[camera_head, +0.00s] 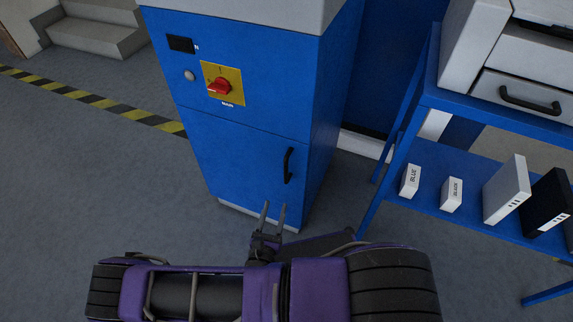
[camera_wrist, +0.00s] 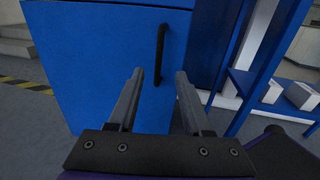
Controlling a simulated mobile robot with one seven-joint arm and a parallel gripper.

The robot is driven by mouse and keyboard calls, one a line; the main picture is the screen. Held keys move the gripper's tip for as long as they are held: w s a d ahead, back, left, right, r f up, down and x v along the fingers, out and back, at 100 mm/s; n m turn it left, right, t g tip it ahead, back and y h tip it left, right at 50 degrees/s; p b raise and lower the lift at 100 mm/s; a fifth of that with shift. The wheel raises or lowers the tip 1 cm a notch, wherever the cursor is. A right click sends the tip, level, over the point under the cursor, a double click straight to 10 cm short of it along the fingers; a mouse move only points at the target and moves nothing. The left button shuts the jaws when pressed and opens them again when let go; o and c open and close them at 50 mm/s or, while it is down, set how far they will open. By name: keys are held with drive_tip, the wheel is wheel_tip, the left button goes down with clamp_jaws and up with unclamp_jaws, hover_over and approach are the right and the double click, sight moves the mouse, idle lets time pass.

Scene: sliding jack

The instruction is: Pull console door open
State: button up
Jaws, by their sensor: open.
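The blue console door (camera_head: 238,160) is the lower panel of a blue cabinet and looks shut. Its black vertical handle (camera_head: 288,165) is near the door's right edge. My gripper (camera_head: 273,206) is open and empty, below and a little left of the handle in the head view. In the wrist view the door (camera_wrist: 100,60) fills the left and middle. The handle (camera_wrist: 161,55) stands beyond and above the fingertips, between the two finger lines. My gripper (camera_wrist: 160,73) shows both fingers spread, apart from the handle.
Above the door is a panel with a red switch (camera_head: 219,87) on a yellow plate. A blue shelf rack (camera_head: 465,196) stands close at the right, holding several boxes and a drawer unit (camera_head: 525,95). Open grey floor (camera_head: 100,190) lies at the left, crossed by yellow-black tape (camera_head: 100,103).

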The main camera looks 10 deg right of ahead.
sight(286, 168)
drive_tip(key=b+x, duration=0.1)
drive_tip(key=x, duration=1.5)
drive_tip(key=shift+w+d, duration=0.1)
drive_tip(key=shift+w, duration=0.2)
drive_tip(key=shift+c, duration=0.2)
clamp_jaws()
idle(0.4)
